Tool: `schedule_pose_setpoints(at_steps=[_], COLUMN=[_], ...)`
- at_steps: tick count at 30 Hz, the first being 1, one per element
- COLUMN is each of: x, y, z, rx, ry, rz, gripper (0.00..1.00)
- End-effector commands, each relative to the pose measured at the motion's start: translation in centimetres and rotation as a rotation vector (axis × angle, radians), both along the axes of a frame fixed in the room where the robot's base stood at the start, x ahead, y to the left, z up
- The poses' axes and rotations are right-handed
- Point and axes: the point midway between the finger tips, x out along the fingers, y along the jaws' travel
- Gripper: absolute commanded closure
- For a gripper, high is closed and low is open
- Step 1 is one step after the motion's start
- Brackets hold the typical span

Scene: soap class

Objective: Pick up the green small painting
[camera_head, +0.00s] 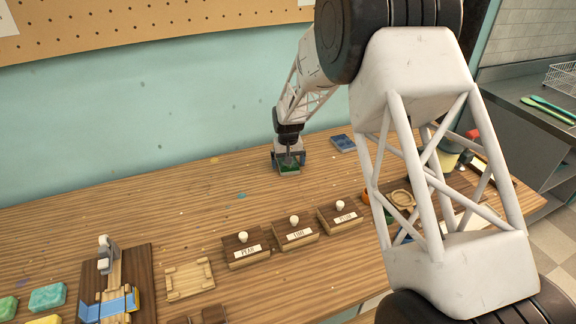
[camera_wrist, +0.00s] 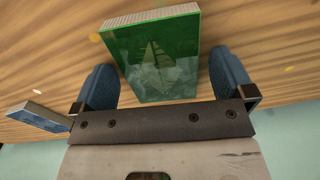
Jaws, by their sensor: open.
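The green small painting (camera_wrist: 158,60) lies on the wooden table, showing a pale tree-like or leaf-like mark on its green face. In the head view the painting (camera_head: 289,169) is at the back of the table, partly covered by my gripper (camera_head: 288,160). In the wrist view my gripper (camera_wrist: 165,88) is open, with one blue finger on each side of the painting's near part. Small gaps show between the fingers and the painting's sides. I cannot tell how far above the table the fingertips are.
A blue small painting (camera_head: 342,143) lies to the right, and also shows in the wrist view (camera_wrist: 40,117). Several labelled wooden boxes with white knobs (camera_head: 297,234) stand in front. A wooden frame (camera_head: 189,279) and soap pieces (camera_head: 47,297) are at the left. A wall (camera_head: 150,120) is behind.

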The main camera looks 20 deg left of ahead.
Motion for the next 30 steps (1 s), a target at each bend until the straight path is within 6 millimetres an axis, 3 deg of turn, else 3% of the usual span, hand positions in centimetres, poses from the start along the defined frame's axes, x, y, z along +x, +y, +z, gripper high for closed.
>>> schedule_pose_setpoints(at_steps=[3,12,13,23,30], x=[0.0,0.0,0.0,0.0,0.0], y=[0.0,0.0,0.0,0.0,0.0], z=[0.0,0.0,0.0,0.2,1.8], rx=[0.0,0.0,0.0,0.001,0.002], ry=[0.0,0.0,0.0,-0.001,-0.003], rz=[0.0,0.0,0.0,0.0,0.0], gripper=[0.02,0.47,0.49,0.49,0.49])
